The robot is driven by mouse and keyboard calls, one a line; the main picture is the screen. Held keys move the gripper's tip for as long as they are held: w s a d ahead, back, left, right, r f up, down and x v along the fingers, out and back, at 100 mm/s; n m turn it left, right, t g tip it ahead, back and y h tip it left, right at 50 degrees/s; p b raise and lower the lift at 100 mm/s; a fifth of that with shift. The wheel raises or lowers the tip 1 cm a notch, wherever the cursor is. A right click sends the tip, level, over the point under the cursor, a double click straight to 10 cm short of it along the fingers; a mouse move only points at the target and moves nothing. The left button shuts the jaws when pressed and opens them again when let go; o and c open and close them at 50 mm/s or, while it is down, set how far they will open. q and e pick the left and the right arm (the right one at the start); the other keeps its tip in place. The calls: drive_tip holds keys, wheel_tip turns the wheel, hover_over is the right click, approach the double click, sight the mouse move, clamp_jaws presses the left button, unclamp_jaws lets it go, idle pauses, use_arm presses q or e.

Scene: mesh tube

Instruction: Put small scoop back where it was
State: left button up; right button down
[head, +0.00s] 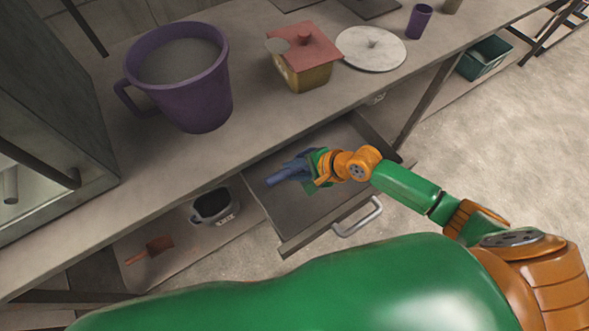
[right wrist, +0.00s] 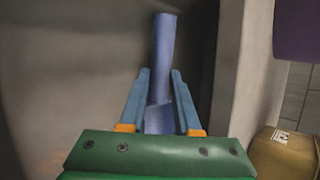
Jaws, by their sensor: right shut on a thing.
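A small blue scoop (right wrist: 163,45) is between the fingers of my right gripper (right wrist: 161,74), which is shut on it. In the right wrist view its round bar-like part points away from the gripper and a flatter part lies between the fingers. In the head view my right gripper (head: 300,172) is over the open drawer (head: 278,222) below the tabletop. The blue scoop and the blue fingers blend there, and I cannot tell whether the scoop touches the drawer floor. My left gripper is not in view.
The tabletop (head: 262,113) overhangs the back of the drawer. A purple mug (head: 205,103), a yellow box with a red lid (head: 304,72) and a white round lid (head: 371,48) stand on it. A red scoop (head: 155,247) and a dark cup (head: 212,205) are on the lower shelf.

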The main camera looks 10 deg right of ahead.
drive_tip(key=c, duration=0.6)
unclamp_jaws()
drive_tip(key=shift+r, duration=0.2)
drive_tip(key=p+v, duration=0.2)
drive_tip(key=v, duration=0.9)
drive_tip(key=shift+s+d+r+p, duration=0.2)
drive_tip(key=shift+s+d+p, duration=0.05)
drive_tip(key=shift+p, duration=0.05)
